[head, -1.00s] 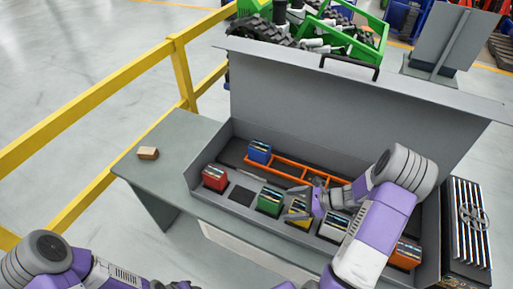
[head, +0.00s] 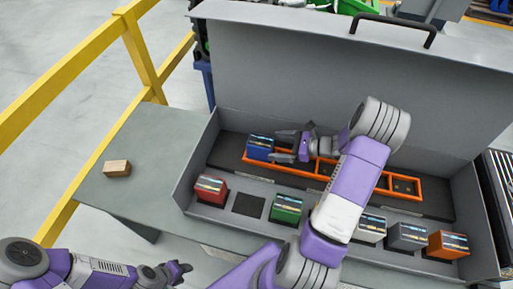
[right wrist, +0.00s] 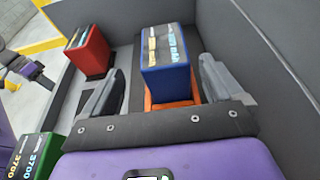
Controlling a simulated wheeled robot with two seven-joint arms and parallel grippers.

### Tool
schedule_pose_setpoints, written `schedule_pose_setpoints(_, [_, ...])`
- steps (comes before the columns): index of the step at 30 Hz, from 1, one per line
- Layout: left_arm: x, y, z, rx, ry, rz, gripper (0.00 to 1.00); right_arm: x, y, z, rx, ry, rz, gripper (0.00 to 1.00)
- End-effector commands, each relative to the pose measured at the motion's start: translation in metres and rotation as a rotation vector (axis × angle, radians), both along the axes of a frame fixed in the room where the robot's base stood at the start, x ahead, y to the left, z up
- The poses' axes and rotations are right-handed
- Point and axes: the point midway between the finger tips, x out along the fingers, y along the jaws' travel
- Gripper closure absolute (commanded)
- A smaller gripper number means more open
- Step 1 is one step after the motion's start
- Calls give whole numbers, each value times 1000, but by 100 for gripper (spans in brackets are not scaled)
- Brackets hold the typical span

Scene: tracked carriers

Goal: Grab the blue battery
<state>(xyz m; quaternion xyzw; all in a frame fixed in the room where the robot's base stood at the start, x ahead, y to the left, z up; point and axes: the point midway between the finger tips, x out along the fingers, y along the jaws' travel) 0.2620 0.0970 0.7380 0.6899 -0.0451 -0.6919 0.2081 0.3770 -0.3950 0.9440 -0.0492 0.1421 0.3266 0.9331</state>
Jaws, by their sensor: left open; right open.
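The blue battery (head: 260,147) stands upright in the left end of an orange rack (head: 284,168) inside the grey case. It also shows in the right wrist view (right wrist: 166,62), straight ahead between the fingers. My right gripper (head: 289,146) is open, just right of the blue battery, its fingers pointing at it. In the right wrist view the gripper (right wrist: 158,92) has one finger on each side of the battery's near end, with gaps visible. My left gripper (head: 180,271) is low at the left, in front of the table, empty and away from the case.
Red (head: 210,190), green (head: 286,208), white, grey and orange (head: 448,244) batteries stand in the case's front row. An empty dark slot (head: 248,202) lies between red and green. The raised lid (head: 330,80) stands behind. A brown box (head: 117,168) sits on the table's left.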

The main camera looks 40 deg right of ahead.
Motion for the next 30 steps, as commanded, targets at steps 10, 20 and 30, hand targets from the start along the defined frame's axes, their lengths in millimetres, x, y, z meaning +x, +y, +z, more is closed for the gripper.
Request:
schedule_pose_setpoints(10, [0, 0, -2, 0, -1, 0, 57, 27, 19, -8, 1, -1, 4, 6])
schedule_pose_setpoints(20, [0, 0, -6, 0, -1, 0, 57, 60, 39, -17, 1, 0, 2, 6])
schedule_pose_setpoints(30, [0, 0, -6, 0, -1, 0, 57, 60, 38, -17, 0, 0, 1, 32])
